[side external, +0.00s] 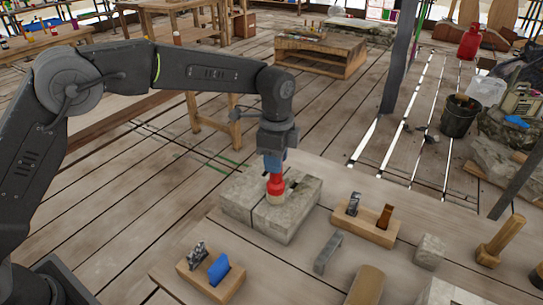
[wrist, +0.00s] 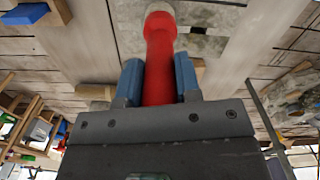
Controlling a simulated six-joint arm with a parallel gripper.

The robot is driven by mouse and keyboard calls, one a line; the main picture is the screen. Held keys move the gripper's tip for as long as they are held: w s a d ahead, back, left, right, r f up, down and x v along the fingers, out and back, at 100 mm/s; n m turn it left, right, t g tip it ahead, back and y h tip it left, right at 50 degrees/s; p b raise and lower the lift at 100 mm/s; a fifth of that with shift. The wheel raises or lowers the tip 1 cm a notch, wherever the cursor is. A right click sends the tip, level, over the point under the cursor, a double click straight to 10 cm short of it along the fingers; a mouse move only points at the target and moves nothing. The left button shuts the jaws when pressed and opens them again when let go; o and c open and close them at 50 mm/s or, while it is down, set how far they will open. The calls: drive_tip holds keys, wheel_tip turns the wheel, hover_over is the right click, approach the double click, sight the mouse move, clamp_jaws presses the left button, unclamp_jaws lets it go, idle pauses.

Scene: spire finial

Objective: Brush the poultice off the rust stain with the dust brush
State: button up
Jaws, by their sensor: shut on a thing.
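My gripper (side external: 273,168) is shut on the dust brush (side external: 275,184), which has a red body and a pale, blunt end pointing down. In the wrist view the blue fingers of my gripper (wrist: 158,80) clasp the red brush (wrist: 158,50) from both sides. The brush is upright over the pale grey stone block (side external: 240,207), its pale end at or just above the top face; I cannot tell if it touches. A dark patch (side external: 291,184) shows on the stone just right of the brush. I cannot tell stain from poultice there, and the brush hides part of the top.
A wooden holder (side external: 365,227) with two upright tools stands right of the stone. Another holder (side external: 211,281) with a blue piece is at the front. A grey bar (side external: 328,253), a small stone cube (side external: 430,251) and a wooden mallet (side external: 500,241) lie on the bench to the right.

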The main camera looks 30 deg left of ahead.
drive_tip(key=shift+d, duration=1.45)
wheel_tip(320, 180, up, 7)
idle(0.3)
idle(0.6)
